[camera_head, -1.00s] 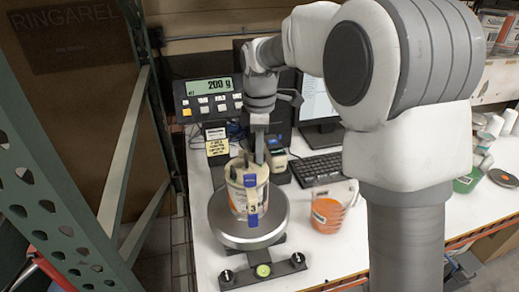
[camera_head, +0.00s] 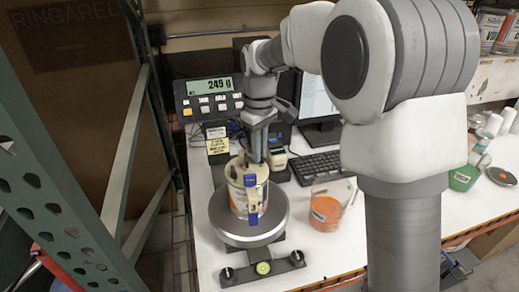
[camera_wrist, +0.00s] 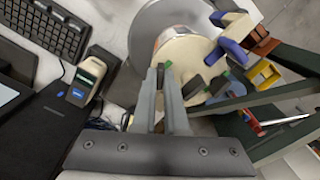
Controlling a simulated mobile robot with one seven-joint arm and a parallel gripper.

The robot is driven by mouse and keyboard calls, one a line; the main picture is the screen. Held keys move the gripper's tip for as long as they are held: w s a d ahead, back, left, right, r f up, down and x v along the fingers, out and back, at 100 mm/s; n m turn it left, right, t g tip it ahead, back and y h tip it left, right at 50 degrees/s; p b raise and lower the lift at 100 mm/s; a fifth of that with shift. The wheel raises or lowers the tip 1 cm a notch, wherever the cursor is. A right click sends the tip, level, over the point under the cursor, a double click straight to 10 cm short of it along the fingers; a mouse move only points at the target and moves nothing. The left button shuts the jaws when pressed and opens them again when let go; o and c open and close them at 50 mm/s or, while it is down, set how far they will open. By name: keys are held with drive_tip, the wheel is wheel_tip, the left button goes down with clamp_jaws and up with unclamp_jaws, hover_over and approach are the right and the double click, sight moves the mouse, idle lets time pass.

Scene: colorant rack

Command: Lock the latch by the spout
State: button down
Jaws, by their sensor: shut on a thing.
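A cream-lidded can (camera_head: 238,199) with a blue strip (camera_head: 252,181) down its side stands upright on the round scale plate (camera_head: 224,232). In the wrist view its pale lid (camera_wrist: 185,58) carries dark latch pieces with green tips, one dark latch (camera_wrist: 193,87) lying right of my fingers. Blue parts (camera_wrist: 233,50) stick out at the lid's far edge; I cannot tell which is the spout. My gripper (camera_head: 257,158) points down at the lid. Its fingers (camera_wrist: 161,70) are shut on a small latch with a green tip, mostly hidden between them.
The scale display (camera_head: 209,93) behind the can reads about 249 g. A keyboard (camera_head: 316,167) and small label device (camera_head: 278,159) are behind. A green rack post (camera_head: 50,190) stands at the left.

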drive_tip(key=shift+m, duration=2.3)
drive_tip(key=c, duration=0.9)
unclamp_jaws()
drive_tip(key=shift+c, duration=0.2)
wheel_tip(320, 180, up, 17)
drive_tip(key=shift+r+p, duration=0.2)
drive_tip(key=shift+p, duration=0.25)
